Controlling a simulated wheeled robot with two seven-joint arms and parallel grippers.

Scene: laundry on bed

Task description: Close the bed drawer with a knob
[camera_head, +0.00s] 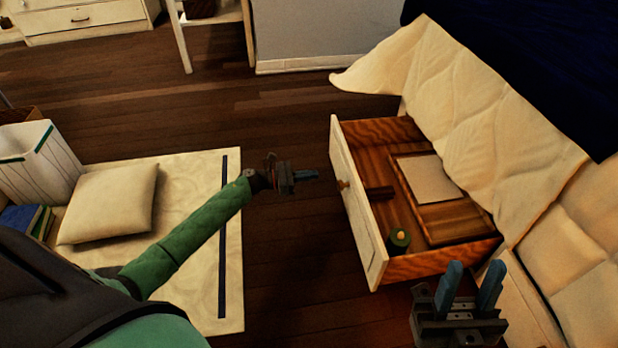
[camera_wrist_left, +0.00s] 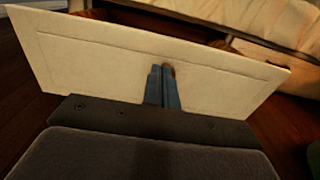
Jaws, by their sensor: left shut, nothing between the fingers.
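The bed drawer (camera_head: 357,207) stands pulled out from under the bed, with a cream front panel and a wooden inside. Its small round knob (camera_head: 343,184) is on the middle of the front. My left gripper (camera_head: 306,175) is shut and empty, a little to the left of the knob and pointing at the front panel. In the left wrist view the shut fingers (camera_wrist_left: 162,88) overlap the panel (camera_wrist_left: 100,68) and largely hide the knob; contact cannot be told. My right gripper (camera_head: 469,288) is open and empty near the drawer's near side.
Cream bedding (camera_head: 460,115) hangs above the drawer. A rug with a cushion (camera_head: 108,204) lies at left. Wooden floor (camera_head: 285,235) before the drawer is clear.

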